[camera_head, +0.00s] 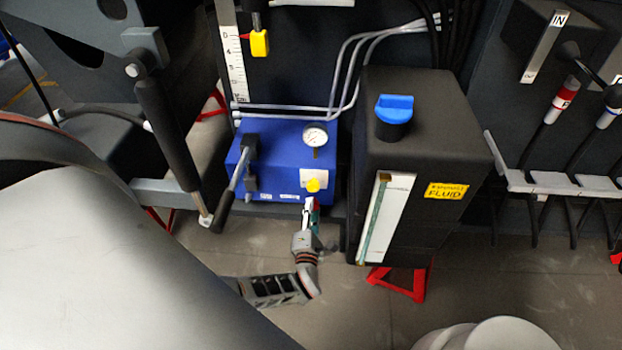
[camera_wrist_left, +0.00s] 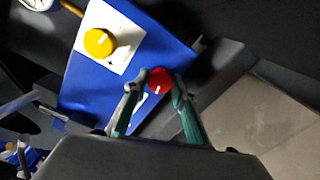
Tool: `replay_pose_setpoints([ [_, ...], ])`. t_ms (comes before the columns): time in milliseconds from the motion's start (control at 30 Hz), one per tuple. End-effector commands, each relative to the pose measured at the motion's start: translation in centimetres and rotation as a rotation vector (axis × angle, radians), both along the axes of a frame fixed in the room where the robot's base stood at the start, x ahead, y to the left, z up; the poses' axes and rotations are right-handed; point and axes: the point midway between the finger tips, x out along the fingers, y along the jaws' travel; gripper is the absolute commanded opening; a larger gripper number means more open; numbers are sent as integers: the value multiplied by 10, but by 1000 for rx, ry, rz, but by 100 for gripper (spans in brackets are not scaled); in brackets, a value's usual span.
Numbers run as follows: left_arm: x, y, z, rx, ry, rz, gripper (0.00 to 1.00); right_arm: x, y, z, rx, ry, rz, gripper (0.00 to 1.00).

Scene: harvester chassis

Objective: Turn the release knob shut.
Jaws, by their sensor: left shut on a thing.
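A blue pump box (camera_head: 262,165) stands on the floor side of the machine. A yellow knob (camera_head: 313,185) sits on its white plate, and it shows with a white pointer line in the left wrist view (camera_wrist_left: 99,42). A red knob (camera_wrist_left: 160,79) with a small white mark is at the box's edge, beside the plate. My left gripper (camera_head: 311,204) reaches up to the box from below and is shut on the red knob, one finger on each side. In the head view the red knob is mostly hidden by the fingers. My right gripper is not in view.
A black pump lever (camera_head: 226,205) and a round gauge (camera_head: 315,136) are on the blue box. A black fluid tank (camera_head: 420,130) with a blue cap (camera_head: 394,112) stands close to the right of my gripper. Red stands (camera_head: 405,284) are under the tank.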

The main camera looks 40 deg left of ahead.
Motion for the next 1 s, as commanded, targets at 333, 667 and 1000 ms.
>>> replay_pose_setpoints([
  [333,5,1,6,283,164,2,4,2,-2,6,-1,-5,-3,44],
  [667,5,1,5,550,329,3,4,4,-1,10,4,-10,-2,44],
  [1000,5,0,5,825,497,4,4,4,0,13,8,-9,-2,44],
])
